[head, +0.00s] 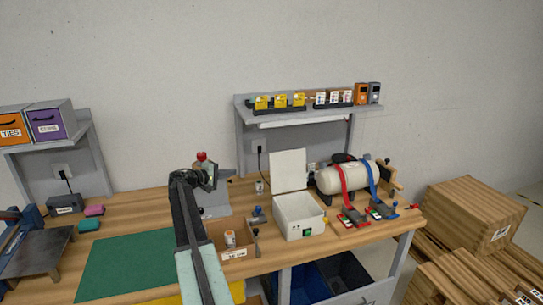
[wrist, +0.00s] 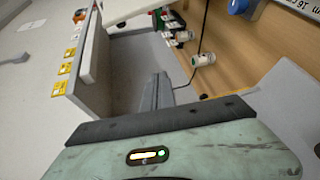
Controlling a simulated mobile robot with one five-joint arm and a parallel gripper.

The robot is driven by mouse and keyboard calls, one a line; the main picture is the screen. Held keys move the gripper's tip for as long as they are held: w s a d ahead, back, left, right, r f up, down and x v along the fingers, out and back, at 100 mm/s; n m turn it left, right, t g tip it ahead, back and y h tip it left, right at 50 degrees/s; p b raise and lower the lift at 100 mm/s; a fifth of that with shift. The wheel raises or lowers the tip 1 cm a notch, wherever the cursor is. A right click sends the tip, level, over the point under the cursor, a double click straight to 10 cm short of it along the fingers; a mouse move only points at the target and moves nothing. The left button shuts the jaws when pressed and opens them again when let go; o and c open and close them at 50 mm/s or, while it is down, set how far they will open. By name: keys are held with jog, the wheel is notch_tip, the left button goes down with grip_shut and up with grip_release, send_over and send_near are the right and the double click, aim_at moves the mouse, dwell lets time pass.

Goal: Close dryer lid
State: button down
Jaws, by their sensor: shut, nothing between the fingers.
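The dryer is a white box (head: 299,217) with a small green panel on its front, standing on the wooden workbench. Its white lid (head: 289,170) stands open, upright at the back edge of the box. My gripper (head: 212,175) is raised above the bench, left of the lid and apart from it. In the wrist view my gripper (wrist: 157,92) looks shut, with nothing held. I cannot tell the dryer or its lid for certain in the wrist view.
A tank (head: 343,177) with red and blue straps stands right of the dryer. A cardboard bin (head: 236,253) is in front-left. A shelf (head: 305,114) with yellow cards hangs behind. A green mat (head: 125,262) lies left. A small jar (wrist: 203,59) shows in the wrist view.

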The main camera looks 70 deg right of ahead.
aim_at(271, 156)
jog(key=s+d+r+g+h, duration=0.1)
jog(key=s+d+r, duration=0.1)
jog(key=s+d, duration=0.45)
jog(key=s+d+r+g, duration=0.1)
jog(key=s+d, duration=0.3)
jog(key=d, duration=0.6)
jog(key=s+a, duration=0.1)
jog(key=s+a+r, duration=0.1)
jog(key=a, duration=0.1)
jog(key=shift+s, duration=0.35)
jog(key=shift+d, duration=0.1)
